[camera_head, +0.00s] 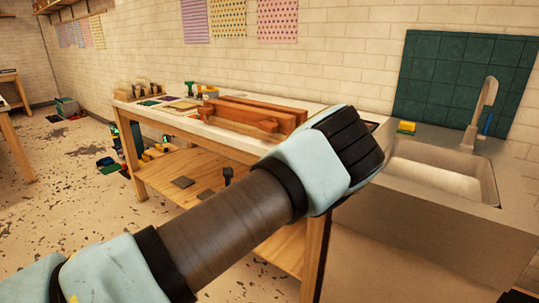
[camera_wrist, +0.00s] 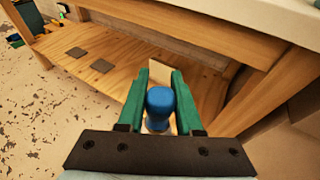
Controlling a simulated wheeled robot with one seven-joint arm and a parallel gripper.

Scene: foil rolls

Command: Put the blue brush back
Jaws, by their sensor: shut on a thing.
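My gripper (camera_wrist: 160,78) has two green fingers and is shut on a blue rounded handle, which I take for the blue brush (camera_wrist: 160,102). A pale, flat piece shows beyond the handle between the fingertips; I cannot tell if it is part of the brush. In the wrist view, they are in front of the workbench's wooden lower shelf (camera_wrist: 112,75). In the head view my own arm hides the gripper and what it holds.
The workbench top (camera_head: 335,99) carries a reddish wooden vise (camera_head: 255,116) and several tools at its far left end. The sink (camera_head: 440,172) is at right, with a tap (camera_head: 485,105), a slim blue thing (camera_head: 488,123) and a yellow sponge (camera_head: 407,127). Floor left is mostly open.

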